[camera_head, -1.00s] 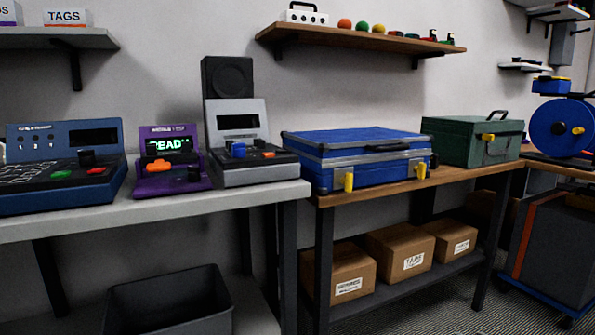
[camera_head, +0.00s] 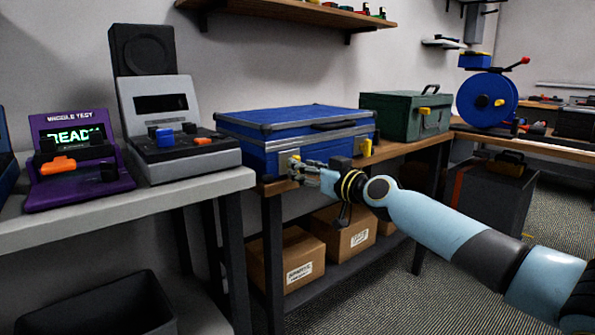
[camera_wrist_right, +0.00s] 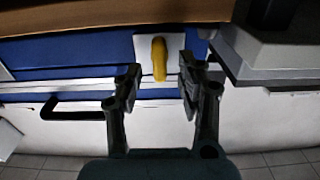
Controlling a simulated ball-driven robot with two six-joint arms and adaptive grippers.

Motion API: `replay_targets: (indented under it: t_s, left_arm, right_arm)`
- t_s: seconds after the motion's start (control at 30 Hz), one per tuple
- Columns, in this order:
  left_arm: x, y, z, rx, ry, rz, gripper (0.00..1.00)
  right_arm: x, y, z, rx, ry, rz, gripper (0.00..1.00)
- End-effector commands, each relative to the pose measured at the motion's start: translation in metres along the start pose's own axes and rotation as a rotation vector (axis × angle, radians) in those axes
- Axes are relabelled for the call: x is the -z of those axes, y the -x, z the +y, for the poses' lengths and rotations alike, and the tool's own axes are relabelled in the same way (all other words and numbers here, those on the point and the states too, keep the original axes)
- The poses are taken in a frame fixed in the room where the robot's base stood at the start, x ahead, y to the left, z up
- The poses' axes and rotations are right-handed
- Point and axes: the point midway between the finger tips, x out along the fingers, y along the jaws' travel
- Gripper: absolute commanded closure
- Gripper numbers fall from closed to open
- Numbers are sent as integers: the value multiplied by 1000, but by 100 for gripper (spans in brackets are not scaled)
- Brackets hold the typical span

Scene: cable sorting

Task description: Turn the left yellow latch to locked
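The blue case (camera_head: 262,135) with metal edges lies on the wooden bench. Its left yellow latch (camera_head: 294,164) is at the front left, partly hidden by my right gripper (camera_head: 307,170). The right yellow latch (camera_head: 367,147) is further along the front, beside my wrist. In the right wrist view, the left latch (camera_wrist_right: 159,60) is on a pale plate, its long side roughly upright in the picture. My right gripper (camera_wrist_right: 158,80) is open, its fingers on either side of the line to the latch. The latch lies just beyond the fingertips; I cannot tell whether they touch. My left gripper is out of view.
A grey tester (camera_head: 160,125) and a purple tester (camera_head: 75,165) stand on the grey bench (camera_head: 150,203) at left. A green box (camera_head: 400,118) stands right of the case. Cardboard boxes (camera_head: 297,255) sit on the shelf below.

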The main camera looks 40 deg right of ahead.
Motion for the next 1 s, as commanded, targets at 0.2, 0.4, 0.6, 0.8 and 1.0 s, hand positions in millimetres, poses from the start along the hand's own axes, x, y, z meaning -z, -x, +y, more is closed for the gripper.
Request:
replay_targets:
  t_s: [0.2, 0.4, 0.6, 0.8, 1.0]
  left_arm:
    - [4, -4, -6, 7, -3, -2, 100]
    - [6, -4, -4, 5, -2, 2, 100]
    - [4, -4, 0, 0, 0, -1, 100]
    - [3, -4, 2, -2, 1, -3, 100]
    - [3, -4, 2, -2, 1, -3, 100]
  right_arm:
    - [-1, -22, 0, -1, 1, -1, 62]
    - [0, -24, 0, -1, 1, -1, 62]
    - [0, -24, 0, -1, 1, -1, 75]
    - [0, -24, 0, -1, 1, -1, 100]
    - [0, -24, 0, -1, 0, -1, 100]
